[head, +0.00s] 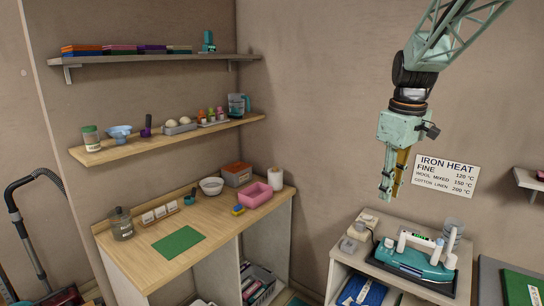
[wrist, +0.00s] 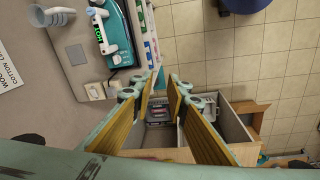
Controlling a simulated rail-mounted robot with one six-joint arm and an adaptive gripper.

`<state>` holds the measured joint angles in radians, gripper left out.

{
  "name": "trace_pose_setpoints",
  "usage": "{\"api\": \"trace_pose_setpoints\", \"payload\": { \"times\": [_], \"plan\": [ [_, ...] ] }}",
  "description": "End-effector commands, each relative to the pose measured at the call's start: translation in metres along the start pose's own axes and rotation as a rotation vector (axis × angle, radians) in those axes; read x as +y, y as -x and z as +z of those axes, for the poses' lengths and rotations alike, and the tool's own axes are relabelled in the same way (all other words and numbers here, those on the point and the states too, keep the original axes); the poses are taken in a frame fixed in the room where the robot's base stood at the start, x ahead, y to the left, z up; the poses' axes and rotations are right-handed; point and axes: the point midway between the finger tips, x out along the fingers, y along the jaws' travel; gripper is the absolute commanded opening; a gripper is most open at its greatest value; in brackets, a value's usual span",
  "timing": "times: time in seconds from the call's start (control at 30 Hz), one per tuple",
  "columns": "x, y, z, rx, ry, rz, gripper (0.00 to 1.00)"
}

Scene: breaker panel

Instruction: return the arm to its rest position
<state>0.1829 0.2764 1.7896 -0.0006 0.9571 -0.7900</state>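My gripper (head: 388,192) hangs pointing down from my green arm in the head view, in front of the back wall and above the white ironing cabinet (head: 345,262). In the wrist view my gripper (wrist: 163,84) shows its two yellow-lined fingers with a gap between the tips. It is open and holds nothing. The fingers touch nothing that I can see.
A teal iron (head: 415,258) stands on the cabinet to the lower right. An iron heat sign (head: 446,176) hangs on the wall to the right. A wooden counter (head: 150,262) and two wall shelves (head: 160,58) are on the left. Air around my gripper looks free.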

Motion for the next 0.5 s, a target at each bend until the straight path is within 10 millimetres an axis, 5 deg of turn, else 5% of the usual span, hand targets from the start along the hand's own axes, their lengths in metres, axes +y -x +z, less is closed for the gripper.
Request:
{"api": "trace_pose_setpoints", "payload": {
  "times": [0.5],
  "plan": [
    [-0.077,0.047,0.044,0.039,-0.119,0.027,0.15]
  ]
}}
